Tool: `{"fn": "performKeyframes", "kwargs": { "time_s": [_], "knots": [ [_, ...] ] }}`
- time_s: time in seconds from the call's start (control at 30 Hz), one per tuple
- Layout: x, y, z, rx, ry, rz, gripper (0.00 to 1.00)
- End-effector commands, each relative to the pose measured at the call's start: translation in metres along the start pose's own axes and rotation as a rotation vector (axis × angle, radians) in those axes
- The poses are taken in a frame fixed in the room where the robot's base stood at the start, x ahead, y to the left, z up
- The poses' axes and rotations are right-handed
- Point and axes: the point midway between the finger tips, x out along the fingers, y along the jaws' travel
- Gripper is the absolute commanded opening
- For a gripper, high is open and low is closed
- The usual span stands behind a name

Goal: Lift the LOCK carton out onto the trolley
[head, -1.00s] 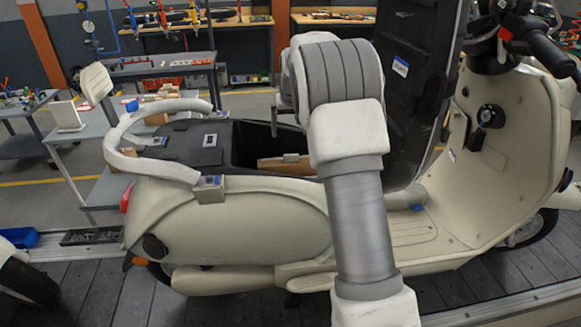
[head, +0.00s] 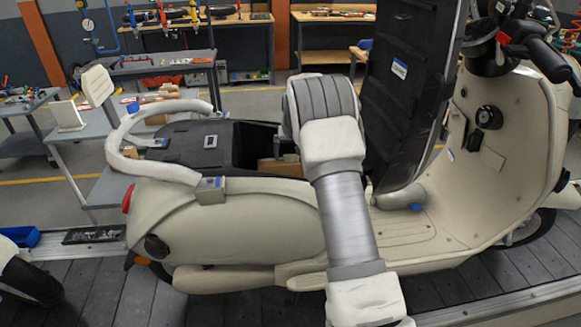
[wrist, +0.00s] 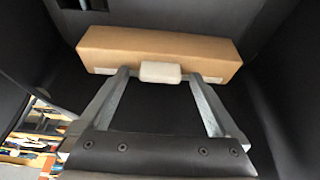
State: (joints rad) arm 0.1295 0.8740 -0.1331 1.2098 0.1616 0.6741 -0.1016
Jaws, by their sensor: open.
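A long brown carton (wrist: 160,52) lies in the dark seat bin (wrist: 225,18) of the scooter. A pale block (wrist: 160,72) stands out from its near side, and no lettering on it is readable. Part of the carton (head: 280,167) shows in the head view beside my arm. My gripper (wrist: 158,75) is open in the wrist view, its two fingers reaching toward the carton on either side of the pale block. I cannot tell whether they touch. In the head view my gripper is hidden behind my arm. A grey trolley (head: 108,192) stands behind the scooter's rear.
The cream scooter (head: 245,225) stands on the slat conveyor (head: 105,285). Its raised black seat (head: 395,95) is close to the right of my arm. A curved pale grab rail (head: 125,125) rises at the rear. Small brown boxes (head: 165,95) sit near the trolley.

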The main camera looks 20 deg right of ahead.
Motion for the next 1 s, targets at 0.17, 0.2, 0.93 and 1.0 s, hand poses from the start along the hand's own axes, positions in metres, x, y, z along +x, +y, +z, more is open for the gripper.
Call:
{"fn": "performKeyframes", "kwargs": {
  "time_s": [0.17,0.2,0.93,1.0],
  "knots": [
    [-0.0004,0.0000,-0.0002,0.000,0.001,0.000,0.90],
    [-0.0004,0.0000,-0.0003,0.000,0.001,0.000,0.83],
    [-0.0010,-0.0001,-0.0007,0.000,0.002,0.000,0.00],
    [-0.0011,-0.0001,-0.0007,0.000,0.002,0.000,0.00]
  ]
}}
